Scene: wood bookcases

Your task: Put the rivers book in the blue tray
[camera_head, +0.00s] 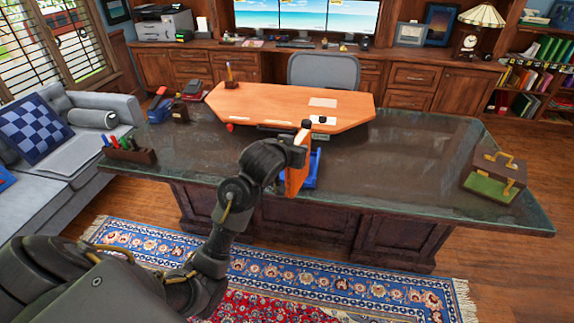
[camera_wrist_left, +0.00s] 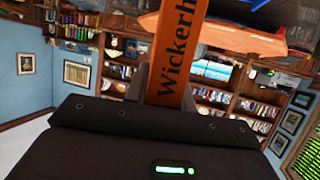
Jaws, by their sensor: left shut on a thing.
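My left gripper (camera_head: 301,150) is shut on an orange book (camera_head: 295,180) and holds it upright at the front edge of the glass-topped desk. In the left wrist view the book's orange spine (camera_wrist_left: 182,55) stands between the fingers, with dark lettering that starts "Wickerh"; no word "rivers" is readable. The blue tray (camera_head: 314,168) is right behind the book, partly hidden by it and by my gripper. I cannot tell whether the book touches the tray. My right gripper is not in view.
An orange-brown wooden board (camera_head: 285,105) lies on the desk (camera_head: 420,150) behind the tray. A pen holder (camera_head: 130,150) and staplers are at the left, a briefcase-like box (camera_head: 493,177) at the right. The desk between tray and box is clear.

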